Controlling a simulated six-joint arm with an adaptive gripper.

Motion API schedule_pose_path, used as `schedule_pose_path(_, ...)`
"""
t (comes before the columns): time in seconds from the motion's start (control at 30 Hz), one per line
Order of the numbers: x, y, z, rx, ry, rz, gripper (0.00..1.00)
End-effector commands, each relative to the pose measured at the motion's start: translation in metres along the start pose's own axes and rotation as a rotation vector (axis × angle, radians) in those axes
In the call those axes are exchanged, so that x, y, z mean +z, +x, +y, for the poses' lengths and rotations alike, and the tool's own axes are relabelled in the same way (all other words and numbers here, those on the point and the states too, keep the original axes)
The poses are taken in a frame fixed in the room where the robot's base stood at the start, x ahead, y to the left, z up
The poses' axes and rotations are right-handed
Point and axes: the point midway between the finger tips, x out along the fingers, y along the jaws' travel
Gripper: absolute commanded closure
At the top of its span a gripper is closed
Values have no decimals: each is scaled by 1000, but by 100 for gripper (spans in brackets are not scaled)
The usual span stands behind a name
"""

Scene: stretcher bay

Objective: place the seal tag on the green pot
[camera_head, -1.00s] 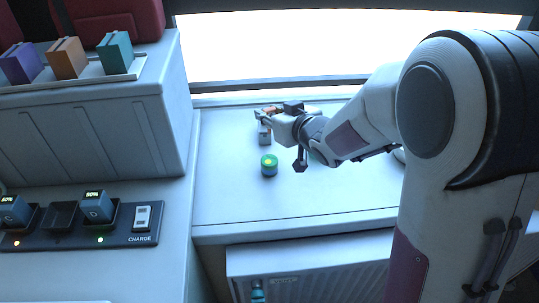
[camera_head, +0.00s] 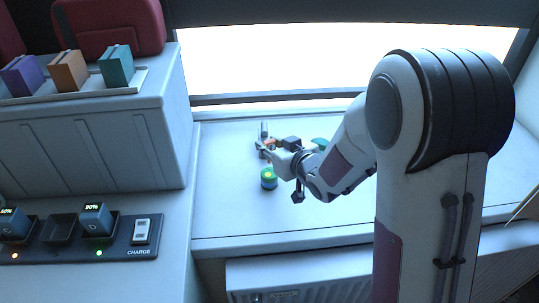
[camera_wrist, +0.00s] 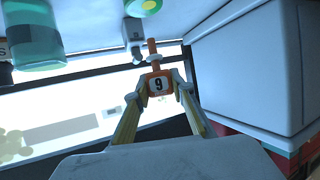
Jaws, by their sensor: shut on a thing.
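My gripper (camera_wrist: 157,88) is shut on the seal tag (camera_wrist: 158,84), an orange tag with a black 9 on a white face and a thin orange stem. In the head view my gripper (camera_head: 264,149) hangs over the back of the white counter, where the tag is too small to make out surely. The green pot (camera_head: 268,178), with a green top, a yellow spot and a bluish body, stands upright just in front of the gripper, apart from it.
A translucent green container (camera_wrist: 35,32) shows at the wrist view's upper left. A dark block (camera_head: 291,142) and small items stand behind the gripper. A white cabinet (camera_head: 120,140) rises at left, above a charging strip (camera_head: 142,250). The counter's front is clear.

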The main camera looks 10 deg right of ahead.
Motion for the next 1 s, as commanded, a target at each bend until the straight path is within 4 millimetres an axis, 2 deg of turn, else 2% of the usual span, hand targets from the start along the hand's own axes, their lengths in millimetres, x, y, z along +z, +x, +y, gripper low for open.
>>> schedule_pose_path(0.17, 4, 2, 0, 0, 1, -2, 88)
schedule_pose_path(0.53, 31, 13, 0, 1, 1, -2, 88)
schedule_pose_path(1.0, 35, 14, 0, 1, 0, 0, 88)
